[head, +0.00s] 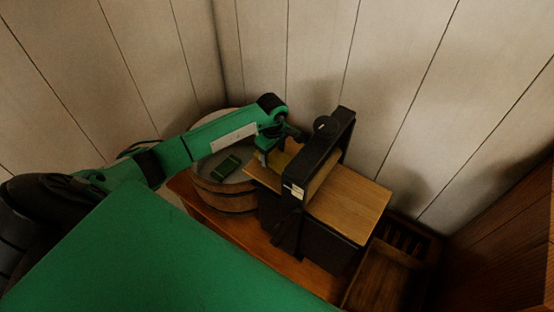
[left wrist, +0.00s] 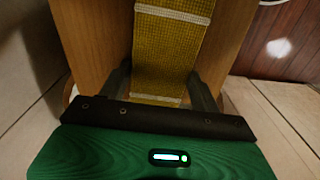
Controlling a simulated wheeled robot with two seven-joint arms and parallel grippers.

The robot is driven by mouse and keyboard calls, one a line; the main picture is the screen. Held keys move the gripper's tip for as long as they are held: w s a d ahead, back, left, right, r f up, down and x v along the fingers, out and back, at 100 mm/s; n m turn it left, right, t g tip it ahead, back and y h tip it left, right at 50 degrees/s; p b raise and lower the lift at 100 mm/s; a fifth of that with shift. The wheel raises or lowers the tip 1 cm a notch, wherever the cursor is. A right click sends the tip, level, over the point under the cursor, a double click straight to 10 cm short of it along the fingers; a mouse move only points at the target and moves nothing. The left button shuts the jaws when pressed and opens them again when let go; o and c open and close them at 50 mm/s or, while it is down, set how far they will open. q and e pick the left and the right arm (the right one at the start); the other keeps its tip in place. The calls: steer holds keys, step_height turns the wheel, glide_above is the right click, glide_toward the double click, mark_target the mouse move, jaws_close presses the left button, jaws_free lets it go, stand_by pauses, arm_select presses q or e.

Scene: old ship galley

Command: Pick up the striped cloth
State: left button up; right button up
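The striped cloth (left wrist: 170,50) is yellow with pale cross stripes. In the left wrist view it runs as a flat strip over a wooden surface, between the two dark fingers of my left gripper (left wrist: 160,82). The fingers stand apart at its sides; I see no clear pinch. In the head view a small yellow part of the cloth (head: 282,160) shows beside the left gripper (head: 268,154), at the left end of a wooden board (head: 355,200). The rest of the cloth is largely hidden there. My right gripper is not in view.
A black upright frame with a knob (head: 324,126) stands across the board. A round wooden tub (head: 228,200) with a dark green block (head: 226,166) stands left of it. A slotted wooden crate (head: 385,280) is at the right. Plank walls close the back.

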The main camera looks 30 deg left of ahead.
arm_select(q)
steer(key=c, duration=0.6)
steer(key=shift+r, duration=0.15)
